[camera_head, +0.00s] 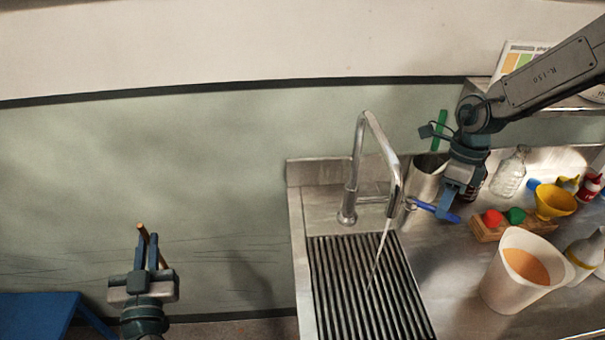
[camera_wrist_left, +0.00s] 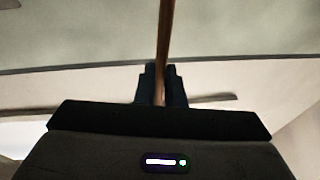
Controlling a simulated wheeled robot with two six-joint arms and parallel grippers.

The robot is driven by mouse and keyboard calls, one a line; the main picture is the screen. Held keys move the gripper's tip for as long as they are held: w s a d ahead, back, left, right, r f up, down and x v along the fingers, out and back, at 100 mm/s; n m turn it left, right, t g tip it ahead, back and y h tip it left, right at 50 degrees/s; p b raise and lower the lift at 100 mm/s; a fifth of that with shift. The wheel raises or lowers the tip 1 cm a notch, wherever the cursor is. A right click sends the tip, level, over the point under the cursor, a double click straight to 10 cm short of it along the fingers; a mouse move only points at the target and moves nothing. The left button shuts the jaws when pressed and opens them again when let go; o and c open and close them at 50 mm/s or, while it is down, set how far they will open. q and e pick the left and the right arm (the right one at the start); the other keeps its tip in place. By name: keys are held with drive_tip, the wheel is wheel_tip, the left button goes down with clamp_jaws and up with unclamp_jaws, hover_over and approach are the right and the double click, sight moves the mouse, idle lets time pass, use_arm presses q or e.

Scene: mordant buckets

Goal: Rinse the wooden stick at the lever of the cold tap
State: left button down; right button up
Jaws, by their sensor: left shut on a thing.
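The wooden stick (camera_head: 142,231) is a thin brown rod, held by my left gripper (camera_head: 153,252) at the lower left, well away from the sink. In the left wrist view the stick (camera_wrist_left: 166,35) rises from between the shut fingers (camera_wrist_left: 161,88). The chrome tap (camera_head: 357,150) arches over the ribbed sink grate (camera_head: 322,262), and a thin stream of water (camera_head: 379,258) falls from its spout. A bright blue lever (camera_head: 424,206) lies to the right of the tap. My right gripper (camera_head: 447,207) is at this lever; its finger gap is unclear.
A steel pot (camera_head: 428,181) stands behind the lever. To the right are a wooden block (camera_head: 486,232) with red and green pieces, a yellow funnel (camera_head: 556,202), a glass bottle (camera_head: 509,175) and a white jug (camera_head: 499,287). A blue table (camera_head: 35,313) is at lower left.

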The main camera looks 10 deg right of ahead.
drive_tip(key=shift+s+f, duration=0.1)
drive_tip(key=shift+f, duration=0.15)
clamp_jaws()
